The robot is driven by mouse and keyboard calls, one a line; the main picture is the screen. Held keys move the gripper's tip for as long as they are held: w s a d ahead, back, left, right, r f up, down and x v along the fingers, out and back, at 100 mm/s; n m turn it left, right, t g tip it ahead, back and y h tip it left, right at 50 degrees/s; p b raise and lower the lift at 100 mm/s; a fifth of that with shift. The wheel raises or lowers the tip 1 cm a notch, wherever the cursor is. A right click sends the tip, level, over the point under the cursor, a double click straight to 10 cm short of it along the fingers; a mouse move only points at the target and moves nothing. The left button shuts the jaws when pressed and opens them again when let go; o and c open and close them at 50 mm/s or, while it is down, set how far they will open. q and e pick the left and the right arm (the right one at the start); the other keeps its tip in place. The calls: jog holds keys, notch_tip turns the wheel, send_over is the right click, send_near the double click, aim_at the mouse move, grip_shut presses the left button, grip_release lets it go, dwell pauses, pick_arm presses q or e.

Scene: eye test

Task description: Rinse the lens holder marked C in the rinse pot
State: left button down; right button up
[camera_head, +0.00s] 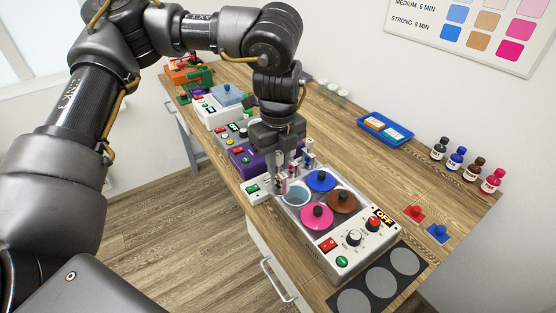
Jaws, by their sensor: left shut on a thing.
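My left gripper (287,178) reaches down from above to the open pot at the left corner of the white heater unit. It is shut on a small, slim thing, probably a lens holder, mostly hidden by the fingers; I cannot read a letter on it. The open pot, apparently the rinse pot (297,197), holds pale bluish liquid. The fingertips overlap its far left rim; I cannot tell whether the held thing is in the liquid. Small upright pieces (309,161) show just behind the gripper, too small to identify. My right gripper is not in view.
A purple box (250,158) stands left.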

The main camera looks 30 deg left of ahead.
pick_arm(q)
jog(key=shift+d+r, duration=0.1)
jog(key=shift+r, duration=0.05)
jog(key=shift+w+d+f+m+p, duration=0.4)
jog(key=shift+w+m+p, duration=0.2)
jog(key=shift+p, duration=0.4)
jog(key=shift+w+d+f+m+p, duration=0.25)
jog(key=shift+w+m, duration=0.55)
jog(key=shift+m, duration=1.25)
jog(key=shift+w+d+f+m+p, duration=0.1)
jog(key=shift+w+d+f+m, duration=0.5)
jog(key=shift+m, duration=1.5)
jog(key=shift+w+a+f+m+p, duration=0.1)
jog(key=shift+w+m, duration=0.95)
jog(key=shift+m, duration=1)
jog(key=shift+f+b, duration=3.35)
jog(key=shift+f, duration=1.9)
jog(key=shift+f, duration=0.45)
